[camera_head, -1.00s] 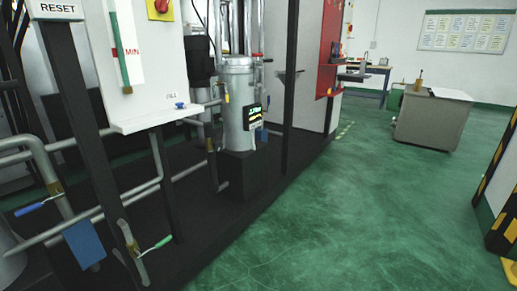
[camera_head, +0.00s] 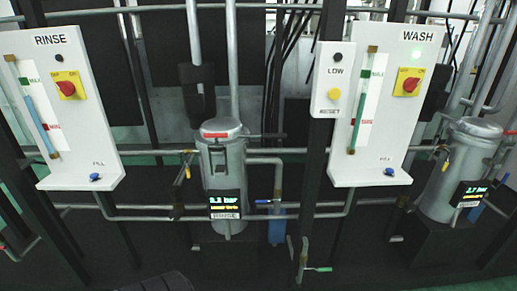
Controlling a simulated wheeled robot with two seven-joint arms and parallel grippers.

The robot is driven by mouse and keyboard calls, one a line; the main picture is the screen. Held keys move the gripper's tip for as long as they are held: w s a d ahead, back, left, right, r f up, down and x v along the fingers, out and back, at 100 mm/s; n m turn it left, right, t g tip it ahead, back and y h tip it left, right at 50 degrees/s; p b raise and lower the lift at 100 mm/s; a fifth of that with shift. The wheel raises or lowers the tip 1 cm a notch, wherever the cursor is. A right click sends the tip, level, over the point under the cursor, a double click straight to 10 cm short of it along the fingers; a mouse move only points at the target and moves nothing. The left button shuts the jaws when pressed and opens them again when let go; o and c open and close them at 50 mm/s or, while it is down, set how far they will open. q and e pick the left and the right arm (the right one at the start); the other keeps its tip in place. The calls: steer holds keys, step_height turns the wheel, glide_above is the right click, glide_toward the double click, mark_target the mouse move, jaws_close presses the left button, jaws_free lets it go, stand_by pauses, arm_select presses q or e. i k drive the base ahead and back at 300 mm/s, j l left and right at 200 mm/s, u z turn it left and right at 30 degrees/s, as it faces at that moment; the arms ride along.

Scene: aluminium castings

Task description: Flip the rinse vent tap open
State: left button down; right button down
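The rinse panel (camera_head: 70,100), white with a red-and-yellow switch, stands at the left. Right of it is a grey filter canister (camera_head: 222,168) with a lit display (camera_head: 224,208). A small red lever (camera_head: 217,135) lies roughly level across the canister's top; no label shows that it is the vent tap. A yellow lever (camera_head: 187,170) hangs on the pipe at the canister's left. A blue-handled lever (camera_head: 268,203) is on the lower pipe to its right. Neither of my grippers is in view.
A wash panel (camera_head: 371,110) and a second canister (camera_head: 462,170) with a red lever (camera_head: 509,133) stand at the right. A low/reset box (camera_head: 333,80) hangs between. A green-handled lever (camera_head: 318,269) is low at the centre. Pipes and black posts cross the space.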

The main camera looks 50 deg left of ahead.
mark_target(187, 167)
steer(key=u, duration=2.3)
